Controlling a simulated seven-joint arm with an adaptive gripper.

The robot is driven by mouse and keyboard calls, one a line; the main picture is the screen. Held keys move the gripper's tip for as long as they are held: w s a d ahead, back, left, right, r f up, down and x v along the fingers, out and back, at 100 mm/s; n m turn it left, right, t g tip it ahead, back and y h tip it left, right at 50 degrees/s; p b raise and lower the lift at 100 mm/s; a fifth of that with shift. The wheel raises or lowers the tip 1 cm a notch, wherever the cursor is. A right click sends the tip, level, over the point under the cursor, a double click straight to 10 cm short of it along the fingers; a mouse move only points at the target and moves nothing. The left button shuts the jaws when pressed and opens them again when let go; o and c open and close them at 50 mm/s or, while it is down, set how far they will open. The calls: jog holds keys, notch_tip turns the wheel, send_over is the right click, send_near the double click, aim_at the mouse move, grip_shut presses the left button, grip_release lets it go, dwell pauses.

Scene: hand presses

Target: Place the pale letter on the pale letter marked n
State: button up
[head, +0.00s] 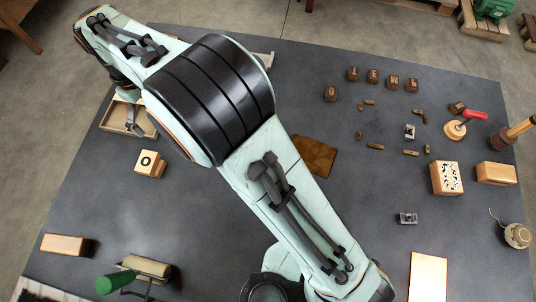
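A pale wooden letter block (147,159) with a dark round mark like an O on top sits on the dark table at the left. Pale wood also shows at its lower right; I cannot tell whether this is a second letter beneath or beside it. I cannot make out any letter marked n. My gripper (134,123) is at the upper left, partly hidden behind my arm. Its dark fingers are over or in a shallow wooden tray (108,124), behind the O block and apart from it. I cannot see whether they hold anything.
Dark letter blocks (373,75) stand at the back right, with small brass pieces (375,147) before them. A patterned block (447,180) and red-handled tool (465,125) are right. A green-handled roller (148,266) and wooden block (64,245) are front left.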

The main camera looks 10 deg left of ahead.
jog(key=w+d+r+m, duration=0.1)
jog(key=d+r+m, duration=0.3)
jog(key=d, duration=0.8)
jog(key=w+d+r+m, duration=0.1)
jog(key=d+r+m, duration=0.3)
jog(key=d, duration=0.8)
jog(key=s+d+f+m, duration=0.2)
jog(key=s+d+m, duration=0.4)
jog(key=s+d, duration=0.6)
jog(key=shift+s+d+f+y, duration=0.25)
jog(key=shift+s+d+y, duration=0.15)
jog(key=shift+d, duration=0.1)
jog(key=shift+w, duration=0.1)
jog(key=shift+o, duration=0.9)
jog(key=shift+m, duration=0.4)
